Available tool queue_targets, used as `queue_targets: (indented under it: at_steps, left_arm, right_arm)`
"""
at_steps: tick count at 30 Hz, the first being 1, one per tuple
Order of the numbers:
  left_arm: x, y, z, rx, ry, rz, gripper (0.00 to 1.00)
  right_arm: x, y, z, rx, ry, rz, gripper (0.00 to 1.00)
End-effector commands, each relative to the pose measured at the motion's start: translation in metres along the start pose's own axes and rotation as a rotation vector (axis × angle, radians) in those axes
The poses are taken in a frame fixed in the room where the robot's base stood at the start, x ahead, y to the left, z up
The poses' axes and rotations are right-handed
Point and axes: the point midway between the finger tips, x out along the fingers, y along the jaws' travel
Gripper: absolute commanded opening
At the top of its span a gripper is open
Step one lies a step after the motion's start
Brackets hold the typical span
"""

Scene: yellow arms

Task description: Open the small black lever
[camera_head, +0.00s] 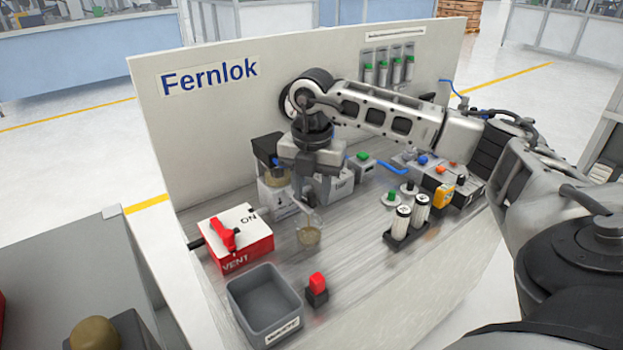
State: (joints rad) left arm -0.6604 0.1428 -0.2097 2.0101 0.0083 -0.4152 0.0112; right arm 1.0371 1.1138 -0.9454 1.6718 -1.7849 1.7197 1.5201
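My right arm reaches in from the right, and its gripper (308,198) points down over the middle of the bench, just above a small clear container with tan contents (309,235). The fingers are small and partly hidden by the gripper body, so I cannot tell whether they are open or shut. I cannot pick out a small black lever for certain. A white device with a black top (268,150) stands left of the gripper, and a pale box (337,187) stands just behind it; the gripper hides parts of both. My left gripper is not in view.
A red-and-white VENT box (248,254) with a red handle stands at left. A grey bin (263,302) and a red button (317,284) are in front. A rack of white cylinders (405,232) stands at right. The back panel (215,125) bounds the bench.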

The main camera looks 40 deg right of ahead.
Motion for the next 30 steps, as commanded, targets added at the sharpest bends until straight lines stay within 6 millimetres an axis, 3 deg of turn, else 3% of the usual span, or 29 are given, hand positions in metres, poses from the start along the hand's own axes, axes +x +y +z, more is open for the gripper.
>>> queue_targets:
  at_steps: [5,17,18,21,30]
  left_arm:
    - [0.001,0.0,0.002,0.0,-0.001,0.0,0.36]
    - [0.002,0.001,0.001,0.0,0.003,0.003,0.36]
    - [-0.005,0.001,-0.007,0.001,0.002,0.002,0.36]
    - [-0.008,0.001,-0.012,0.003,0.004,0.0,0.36]
    - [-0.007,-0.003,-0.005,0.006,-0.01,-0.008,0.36]
  right_arm:
    - [-0.017,0.001,0.0,-0.001,-0.001,0.004,0.38]
    - [-0.113,0.001,0.0,0.0,-0.002,0.008,0.38]
    - [-0.126,0.0,0.001,0.001,-0.005,0.005,0.38]
    - [-0.143,0.0,0.001,0.002,-0.004,0.005,0.38]
    - [-0.16,0.0,0.0,0.001,-0.001,0.003,0.38]
